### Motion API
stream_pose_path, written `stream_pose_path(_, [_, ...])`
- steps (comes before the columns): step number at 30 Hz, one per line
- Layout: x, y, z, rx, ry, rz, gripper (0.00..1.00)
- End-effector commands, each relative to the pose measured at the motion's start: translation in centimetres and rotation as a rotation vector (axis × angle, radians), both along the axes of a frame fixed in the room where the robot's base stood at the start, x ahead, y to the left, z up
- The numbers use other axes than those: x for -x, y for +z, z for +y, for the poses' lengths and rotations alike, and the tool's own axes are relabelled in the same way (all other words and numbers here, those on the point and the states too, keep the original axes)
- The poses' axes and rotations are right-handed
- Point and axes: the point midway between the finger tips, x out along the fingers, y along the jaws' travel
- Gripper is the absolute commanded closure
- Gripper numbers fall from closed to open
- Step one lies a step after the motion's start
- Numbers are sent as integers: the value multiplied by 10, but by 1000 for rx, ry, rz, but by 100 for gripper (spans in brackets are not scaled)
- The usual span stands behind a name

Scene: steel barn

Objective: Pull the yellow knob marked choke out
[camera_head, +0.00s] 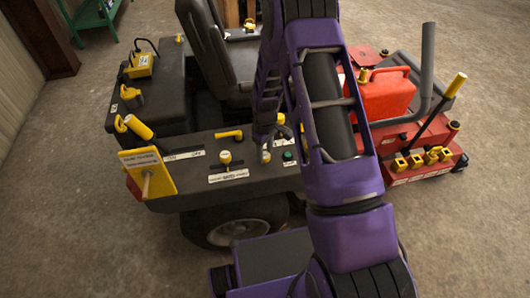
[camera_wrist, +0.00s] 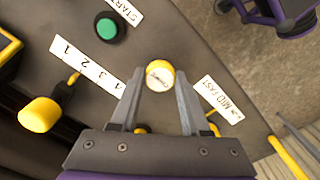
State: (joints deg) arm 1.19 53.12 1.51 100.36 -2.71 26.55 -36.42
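In the wrist view, a round yellow knob (camera_wrist: 160,76) with a white top bearing small dark lettering, too small to read surely, stands on the dark panel. My gripper (camera_wrist: 159,80) is open, with one grey finger on each side of the knob near its tips. I cannot tell whether either finger touches it. In the head view, my gripper (camera_head: 265,155) points down at the dark control panel (camera_head: 205,143) of the vehicle. The knob cannot be made out there, close to my gripper and arm.
A green button (camera_wrist: 107,28) sits by a START label. A yellow-handled lever (camera_wrist: 40,114) is beside a numbered strip, and a MID FAST label (camera_wrist: 218,98) lies right of the knob. A red machine (camera_head: 410,140) with a red can (camera_head: 388,97) stands to the right.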

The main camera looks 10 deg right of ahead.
Motion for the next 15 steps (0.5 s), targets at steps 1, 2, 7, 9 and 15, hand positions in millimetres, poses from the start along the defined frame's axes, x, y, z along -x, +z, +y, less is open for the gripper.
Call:
stream_pose_path(1, [0,0,0,0,0,0,69])
stream_pose_path(2, [0,0,0,0,0,0,74])
stream_pose_path(7, [0,0,0,0,0,0,100])
stream_pose_path(9, [0,0,0,0,0,0,100])
stream_pose_path(15, [0,0,0,0,0,0,100])
